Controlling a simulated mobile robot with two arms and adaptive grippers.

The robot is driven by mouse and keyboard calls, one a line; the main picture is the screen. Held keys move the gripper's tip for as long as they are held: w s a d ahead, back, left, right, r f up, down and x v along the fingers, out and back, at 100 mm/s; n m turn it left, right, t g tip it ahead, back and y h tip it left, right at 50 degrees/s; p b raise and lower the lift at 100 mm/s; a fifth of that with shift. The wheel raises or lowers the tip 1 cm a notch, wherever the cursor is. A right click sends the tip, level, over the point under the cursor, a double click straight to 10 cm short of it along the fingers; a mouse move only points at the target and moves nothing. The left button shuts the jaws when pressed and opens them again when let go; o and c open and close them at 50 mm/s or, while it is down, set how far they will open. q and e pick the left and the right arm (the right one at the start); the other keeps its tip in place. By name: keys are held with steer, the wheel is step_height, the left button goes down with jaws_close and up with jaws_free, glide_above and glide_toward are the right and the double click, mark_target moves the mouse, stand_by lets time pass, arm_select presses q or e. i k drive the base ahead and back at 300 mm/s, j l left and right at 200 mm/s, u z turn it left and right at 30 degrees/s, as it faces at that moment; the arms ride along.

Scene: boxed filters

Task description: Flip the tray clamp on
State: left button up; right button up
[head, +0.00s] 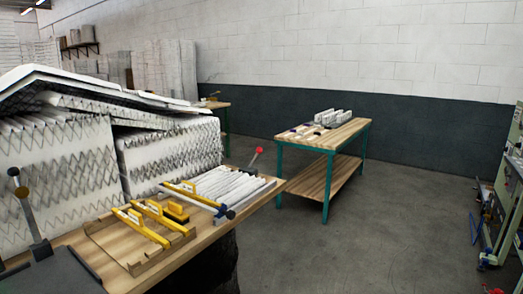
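A bench on the left (205,258) bears a shallow wooden tray (100,243) with yellow-and-black clamp-like pieces (140,228) on it. Behind it, several white pleated filter strips (228,184) lie side by side. A yellow bar (190,195) and a blue bar with a dark end (216,206) lie along their near left side. A lever with a red knob (258,150) stands tilted up at their far end. A second lever with a dark knob (14,172) rises at the left edge. I cannot tell which part is the tray clamp. Neither gripper is in view.
Large white boxed filters (60,165) are stacked at the back of the bench. A green-legged wooden table (345,133) with small white items stands farther back. Machinery (505,200) stands at the right edge. The grey floor (390,235) between is clear.

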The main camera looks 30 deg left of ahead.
mark_target(259, 149)
steer(key=i+l+u, duration=0.25)
steer(key=i, duration=0.3)
steer(key=i+l+u, duration=0.25)
steer(key=i, duration=0.3)
steer(key=i+l+u, duration=0.25)
steer(key=i, duration=0.25)
steer(key=i+l, duration=0.05)
steer(key=l, duration=0.05)
